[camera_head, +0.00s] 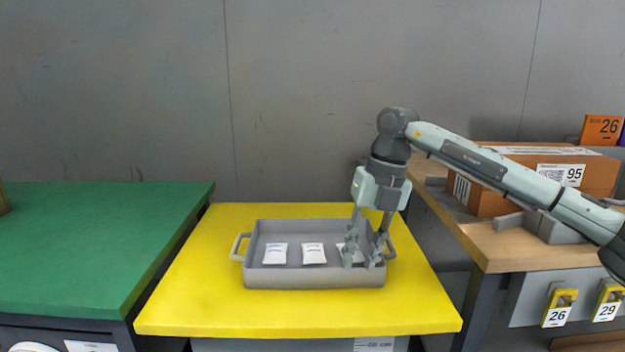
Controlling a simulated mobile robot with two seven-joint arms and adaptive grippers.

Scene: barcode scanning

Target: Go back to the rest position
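My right gripper (363,258) points down at the right end of a grey tray (315,281). Its two fingers are apart, and they partly cover the rightmost of three small white packets. The left packet (275,253) and the middle packet (313,253) lie flat in the tray. The right packet (345,250) lies between or just behind the fingers; I cannot tell whether they touch it. My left gripper is not in view.
The tray stands on a yellow table (200,310). A green table (80,245) is at the left. A wooden table (500,250) at the right bears a cardboard box (490,200). A grey wall (130,90) closes the back. The yellow table's front is clear.

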